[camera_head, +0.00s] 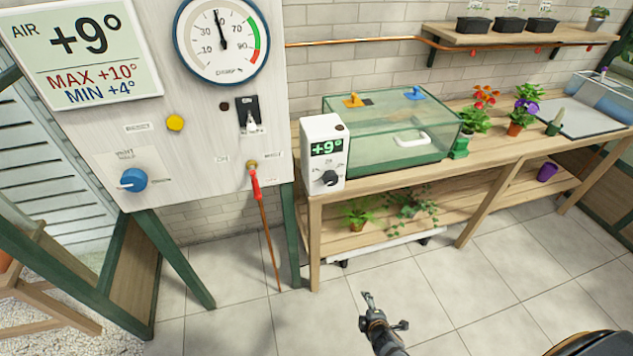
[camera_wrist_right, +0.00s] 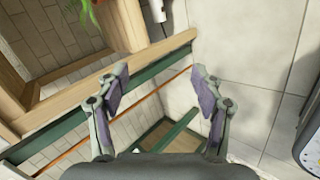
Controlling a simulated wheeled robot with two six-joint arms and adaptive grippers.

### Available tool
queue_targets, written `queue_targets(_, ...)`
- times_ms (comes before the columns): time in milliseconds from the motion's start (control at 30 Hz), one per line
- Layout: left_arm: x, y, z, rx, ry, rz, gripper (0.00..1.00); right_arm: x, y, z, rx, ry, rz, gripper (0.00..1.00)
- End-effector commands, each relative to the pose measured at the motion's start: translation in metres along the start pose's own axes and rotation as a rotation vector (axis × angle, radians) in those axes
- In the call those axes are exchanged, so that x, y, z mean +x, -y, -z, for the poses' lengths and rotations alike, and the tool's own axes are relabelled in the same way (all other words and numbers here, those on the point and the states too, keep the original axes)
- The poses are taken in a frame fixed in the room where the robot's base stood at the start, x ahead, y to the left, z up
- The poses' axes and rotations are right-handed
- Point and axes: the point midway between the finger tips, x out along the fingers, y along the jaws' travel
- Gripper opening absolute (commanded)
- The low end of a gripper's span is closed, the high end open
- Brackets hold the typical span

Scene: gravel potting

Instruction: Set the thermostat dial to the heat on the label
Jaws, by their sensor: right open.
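The thermostat (camera_head: 325,155) is a white box on the left end of the wooden bench. Its green display reads +9°. Its black dial (camera_head: 329,178) sits below the display with small marks around it, too small to read. I cannot make out a heat label. My right gripper (camera_head: 384,312) is open and empty, low over the floor, in front of and below the bench and apart from the thermostat. Its spread fingers also show in the right wrist view (camera_wrist_right: 160,100), with nothing between them. My left gripper is not in view.
A white panel (camera_head: 210,130) at left carries an air display (camera_head: 82,48), a round gauge (camera_head: 221,40), a blue knob (camera_head: 133,180) and a red-handled lever (camera_head: 255,185). A glass propagator (camera_head: 385,150) stands right of the thermostat. Flowers (camera_head: 485,97) stand farther right. The tiled floor ahead is clear.

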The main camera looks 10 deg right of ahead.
Motion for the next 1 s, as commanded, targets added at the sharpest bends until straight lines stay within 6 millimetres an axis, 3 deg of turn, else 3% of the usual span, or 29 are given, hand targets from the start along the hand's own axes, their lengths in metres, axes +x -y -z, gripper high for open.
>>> queue_targets(33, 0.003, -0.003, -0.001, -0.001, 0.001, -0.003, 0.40, -0.001, -0.063, 0.025, -0.230, -0.033, -0.137, 0.67)
queue_targets(100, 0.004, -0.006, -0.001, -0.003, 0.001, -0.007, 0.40, -0.016, -0.146, 0.057, -0.585, -0.024, -0.332, 0.67)
queue_targets(200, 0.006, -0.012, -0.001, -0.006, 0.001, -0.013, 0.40, -0.053, -0.241, 0.092, -1.015, 0.078, -0.565, 0.67)
queue_targets(300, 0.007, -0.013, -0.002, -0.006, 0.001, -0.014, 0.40, -0.091, -0.302, 0.115, -1.320, 0.217, -0.716, 0.67)
queue_targets(400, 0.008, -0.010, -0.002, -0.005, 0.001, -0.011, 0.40, -0.116, -0.334, 0.126, -1.493, 0.323, -0.791, 0.67)
queue_targets(567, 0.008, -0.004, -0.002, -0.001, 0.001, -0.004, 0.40, -0.125, -0.345, 0.130, -1.562, 0.369, -0.815, 0.67)
queue_targets(767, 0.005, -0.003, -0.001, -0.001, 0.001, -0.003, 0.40, -0.109, -0.362, 0.137, -1.557, 0.368, -0.815, 0.67)
queue_targets(1000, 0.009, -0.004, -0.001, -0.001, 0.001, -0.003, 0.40, -0.071, -0.393, 0.151, -1.555, 0.365, -0.813, 0.67)
